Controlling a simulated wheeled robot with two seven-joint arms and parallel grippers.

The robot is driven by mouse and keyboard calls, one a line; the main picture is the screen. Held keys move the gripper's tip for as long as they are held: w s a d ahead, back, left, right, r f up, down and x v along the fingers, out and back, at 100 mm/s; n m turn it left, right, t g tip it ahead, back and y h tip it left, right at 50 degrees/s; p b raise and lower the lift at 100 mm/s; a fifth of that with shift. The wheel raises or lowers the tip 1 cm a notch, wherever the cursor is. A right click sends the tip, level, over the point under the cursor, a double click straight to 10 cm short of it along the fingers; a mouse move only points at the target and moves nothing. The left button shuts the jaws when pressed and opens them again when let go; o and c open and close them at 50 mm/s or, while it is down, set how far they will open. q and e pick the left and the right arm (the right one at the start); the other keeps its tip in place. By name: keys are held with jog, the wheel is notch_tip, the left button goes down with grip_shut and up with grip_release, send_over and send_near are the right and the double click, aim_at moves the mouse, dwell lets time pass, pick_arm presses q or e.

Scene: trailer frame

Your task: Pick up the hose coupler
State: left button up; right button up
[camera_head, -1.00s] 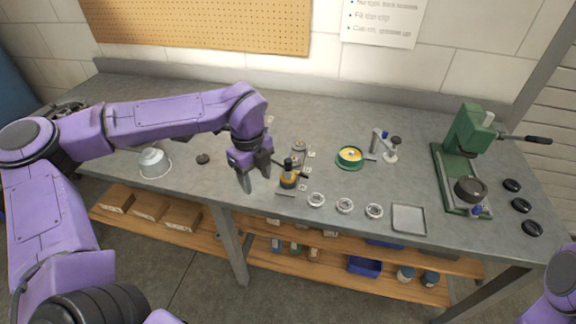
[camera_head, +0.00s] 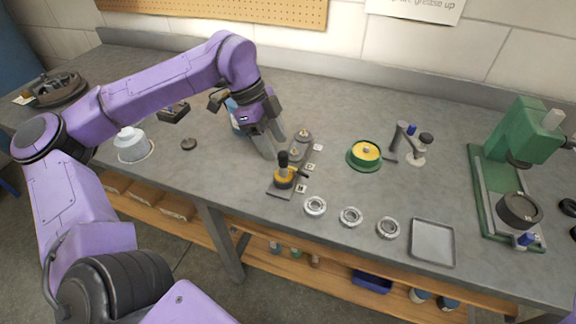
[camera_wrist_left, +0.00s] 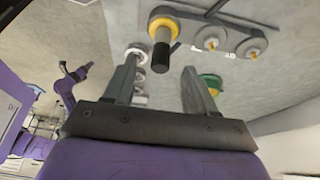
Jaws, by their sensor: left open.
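What looks like the hose coupler, a yellow-ringed piece with an upright black stem (camera_head: 283,172), stands at the near end of a small grey rack (camera_head: 305,152). In the left wrist view the black stem (camera_wrist_left: 161,52) and its yellow ring show just beyond the fingertips. My left gripper (camera_head: 273,148) is open and empty, its fingers pointing down just behind and left of the coupler, not visibly touching it. In the left wrist view the open fingers (camera_wrist_left: 162,72) are spread apart below the stem. My right gripper (camera_wrist_left: 84,69) appears small and far off in that view; its jaws are unclear.
Several metal rings (camera_head: 315,206) line the bench's front, beside a shallow tray (camera_head: 433,243). A green dish with a yellow centre (camera_head: 365,154) and a small stand (camera_head: 408,145) are right of the rack. A green press (camera_head: 522,135) stands far right. A white container (camera_head: 131,144) is at left.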

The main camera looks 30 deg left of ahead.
aim_at(287, 165)
pick_arm(q)
jog(key=shift+x, duration=1.05)
jog(key=p+x, duration=0.1)
jog(key=x, duration=0.4)
jog(key=shift+w+d+f, duration=0.15)
jog(key=shift+d, duration=0.1)
grip_shut()
